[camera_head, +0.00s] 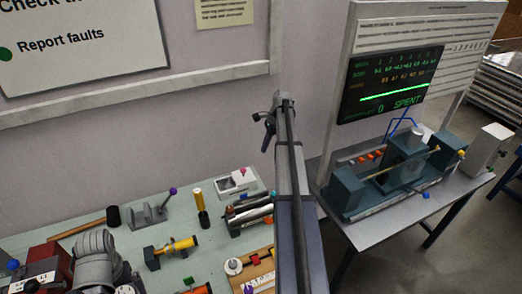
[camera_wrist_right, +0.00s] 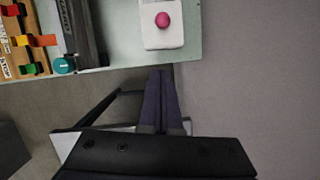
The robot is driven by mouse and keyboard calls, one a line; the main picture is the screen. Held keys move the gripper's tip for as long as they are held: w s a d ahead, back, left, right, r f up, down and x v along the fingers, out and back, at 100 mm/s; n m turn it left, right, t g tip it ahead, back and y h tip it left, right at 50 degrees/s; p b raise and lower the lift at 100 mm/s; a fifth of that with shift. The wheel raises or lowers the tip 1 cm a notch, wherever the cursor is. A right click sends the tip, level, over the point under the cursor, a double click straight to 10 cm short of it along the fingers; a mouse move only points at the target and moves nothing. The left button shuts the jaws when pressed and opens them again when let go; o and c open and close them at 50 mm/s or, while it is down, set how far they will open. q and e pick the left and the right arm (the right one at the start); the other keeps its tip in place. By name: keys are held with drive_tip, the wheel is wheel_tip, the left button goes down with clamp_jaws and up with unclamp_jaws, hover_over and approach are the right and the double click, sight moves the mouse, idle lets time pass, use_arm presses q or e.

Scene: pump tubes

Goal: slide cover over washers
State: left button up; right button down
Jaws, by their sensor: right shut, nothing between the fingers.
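A small white box (camera_head: 238,183) with a pink knob (camera_head: 243,170) sits at the right back of the green bench and looks like the one with the cover. A dark opening shows in its top; washers inside are too small to make out. The pink knob (camera_wrist_right: 163,19) also shows in the right wrist view, at the top. My right gripper (camera_wrist_right: 164,84) is shut and empty, its fingertips near the bench edge, apart from the box. In the head view my right gripper (camera_head: 267,136) is small and high, above and right of the box.
The green bench (camera_head: 130,236) holds a dark tube rack (camera_head: 250,214), a yellow tube on a stand (camera_head: 171,251), a hammer (camera_head: 85,228) and a wooden tray (camera_head: 260,268). A separate table (camera_head: 400,215) at right carries a blue-grey rig under a screen reading "SPENT".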

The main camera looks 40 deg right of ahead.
drive_tip(key=b, duration=0.8)
approach(251, 175)
wheel_tip(251, 175, down, 3)
drive_tip(key=d, duration=0.1)
drive_tip(key=a, duration=0.1)
drive_tip(key=w+a, duration=0.1)
drive_tip(key=a, duration=0.1)
drive_tip(key=shift+w, duration=0.2)
drive_tip(key=shift+w+a, duration=0.15)
drive_tip(key=shift+a, duration=0.1)
drive_tip(key=a, duration=0.2)
drive_tip(key=w+a, duration=0.1)
drive_tip(key=a, duration=0.2)
drive_tip(key=w+a, duration=0.1)
drive_tip(key=a, duration=0.2)
drive_tip(key=shift+w, duration=0.25)
drive_tip(key=shift+w+a, duration=0.1)
drive_tip(key=shift+a, duration=0.2)
